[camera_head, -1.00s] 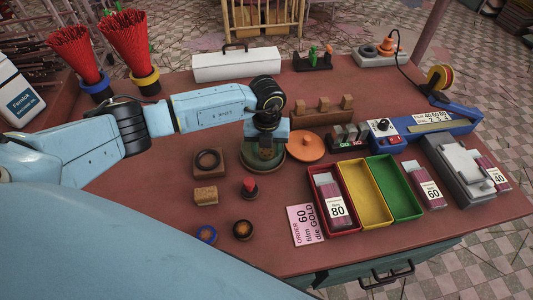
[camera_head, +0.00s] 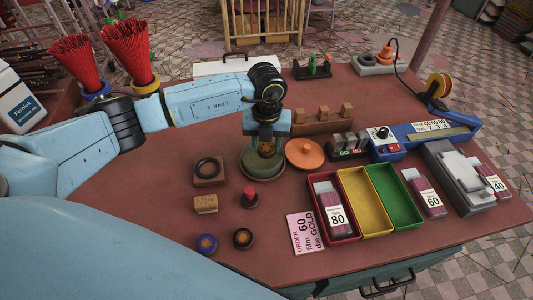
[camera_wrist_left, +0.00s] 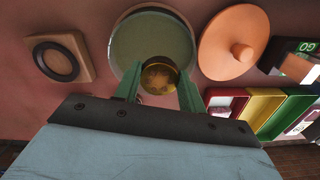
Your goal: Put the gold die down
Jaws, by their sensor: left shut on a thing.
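The gold die (camera_wrist_left: 159,77) is a round golden disc between the fingers of my left gripper (camera_wrist_left: 158,92) in the left wrist view. In the head view my left gripper (camera_head: 266,146) points down over a round green pot (camera_head: 262,170), with the die partly hidden between the fingers. The pot's open top (camera_wrist_left: 150,40) also shows beyond the die in the wrist view. I cannot tell the exact height of the die over the pot. My right gripper is not in view.
An orange lid (camera_head: 304,153) lies right of the pot. A wooden block with a dark ring (camera_head: 208,170) is to its left. A red-knobbed piece (camera_head: 249,197), a wooden block (camera_head: 205,204) and two round pieces (camera_head: 242,238) stand nearer. Red, yellow and green trays (camera_head: 365,201) are at right.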

